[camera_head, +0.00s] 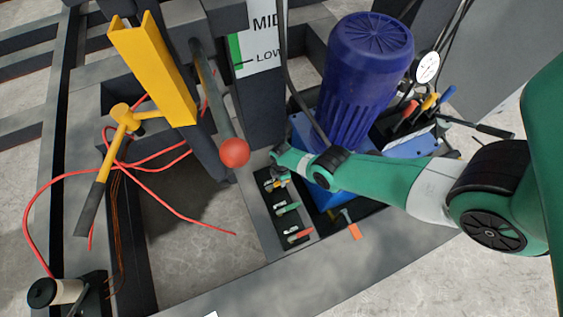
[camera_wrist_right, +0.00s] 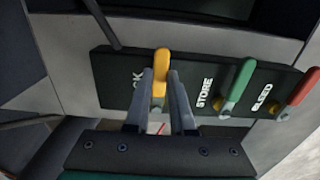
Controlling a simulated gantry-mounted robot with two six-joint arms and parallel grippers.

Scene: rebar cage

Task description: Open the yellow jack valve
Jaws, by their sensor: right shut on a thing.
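The yellow jack valve lever (camera_wrist_right: 161,60) stands upright on a dark panel in the right wrist view, beside a partly hidden label ending in "CK". My right gripper (camera_wrist_right: 160,78) has a finger on each side of this lever and is shut on it. The right gripper (camera_head: 276,184) also shows in the head view at the top of the valve panel, where it partly hides the yellow lever. My left gripper is not in view.
A green lever (camera_wrist_right: 238,84) marked STORE and a red lever (camera_wrist_right: 302,88) marked BLEED sit close by on the same panel (camera_wrist_right: 125,78). A blue motor (camera_head: 366,80) stands behind. A rod with a red ball (camera_head: 234,152) is left of the panel.

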